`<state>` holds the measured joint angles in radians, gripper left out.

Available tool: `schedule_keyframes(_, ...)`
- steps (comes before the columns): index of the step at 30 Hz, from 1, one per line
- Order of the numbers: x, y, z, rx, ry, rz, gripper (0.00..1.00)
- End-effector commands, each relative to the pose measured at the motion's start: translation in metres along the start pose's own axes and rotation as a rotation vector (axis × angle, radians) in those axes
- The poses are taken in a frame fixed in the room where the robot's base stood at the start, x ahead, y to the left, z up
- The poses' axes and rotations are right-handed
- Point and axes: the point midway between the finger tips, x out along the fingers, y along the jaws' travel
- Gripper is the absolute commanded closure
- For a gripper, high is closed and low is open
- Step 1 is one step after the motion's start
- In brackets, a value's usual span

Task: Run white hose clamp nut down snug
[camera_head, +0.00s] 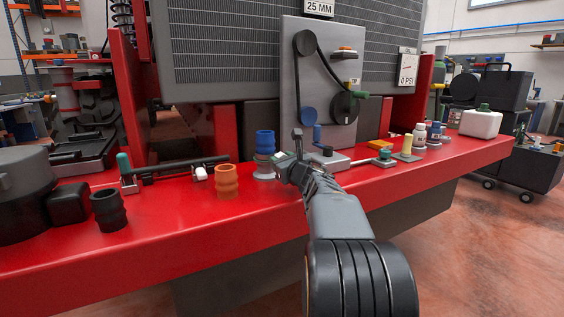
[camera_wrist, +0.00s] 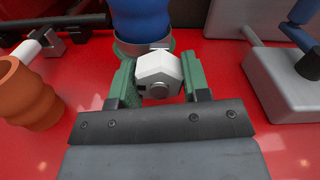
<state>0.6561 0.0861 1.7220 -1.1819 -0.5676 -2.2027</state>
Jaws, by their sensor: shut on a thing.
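The white hose clamp nut (camera_wrist: 158,72) is a pale hexagonal piece with a round grey end facing the wrist camera. My gripper (camera_wrist: 157,82) has its green fingers closed on either side of it. The nut is in front of the blue hose (camera_wrist: 143,20), at the metal clamp band around the hose's base. In the head view, my gripper (camera_head: 281,167) reaches the foot of the upright blue hose (camera_head: 265,142). How tight the nut is cannot be told.
An orange ribbed hose (camera_head: 228,181) stands left of the blue one, and a black one (camera_head: 108,210) farther left. A grey block with a blue-handled lever (camera_wrist: 290,80) is close on the right. The red ledge's front strip (camera_head: 170,235) is clear.

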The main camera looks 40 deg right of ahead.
Motion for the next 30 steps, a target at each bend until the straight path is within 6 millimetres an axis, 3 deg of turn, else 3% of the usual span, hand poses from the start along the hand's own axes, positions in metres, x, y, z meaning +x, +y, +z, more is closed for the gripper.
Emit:
schedule_keyframes(4, -0.0001, -0.0003, 0.0001, 0.0, 0.0, -0.001, 0.8)
schedule_keyframes(14, -0.0002, -0.0002, 0.0004, 0.06, 0.0, -0.001, 0.81)
schedule_keyframes(30, -0.0002, 0.0009, 0.0016, 0.523, 0.001, -0.001, 0.81)
